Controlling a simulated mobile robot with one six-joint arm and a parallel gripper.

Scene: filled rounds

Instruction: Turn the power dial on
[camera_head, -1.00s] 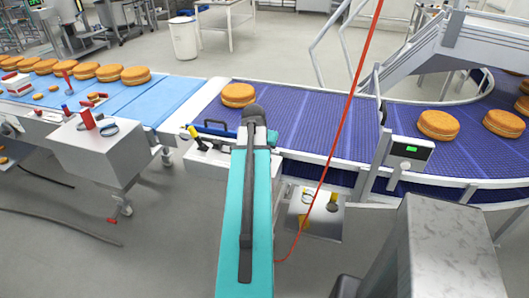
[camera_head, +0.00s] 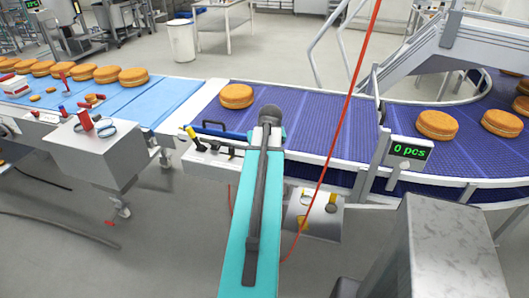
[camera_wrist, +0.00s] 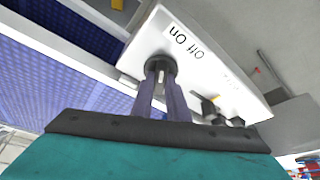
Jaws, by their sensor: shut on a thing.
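The power dial (camera_wrist: 161,62) is a dark round knob on a white control box, seen upside down in the wrist view. The words "Off" and "On" are printed beside it. My gripper (camera_wrist: 161,82) is shut on the dial, with one finger on each side. The fingers cover much of the knob, so I cannot tell which word it points to. In the head view my teal arm hides the dial, and the white control box (camera_head: 207,163) shows to its left at the conveyor's edge. A counter display (camera_head: 409,150) reads "0 pcs" in green.
Dark levers (camera_wrist: 222,110) and a yellow-tipped handle (camera_head: 191,132) sit on the box near my gripper. A blue conveyor (camera_head: 310,120) carries round cakes (camera_head: 437,125). A red cable (camera_head: 344,125) hangs across the space right of my arm.

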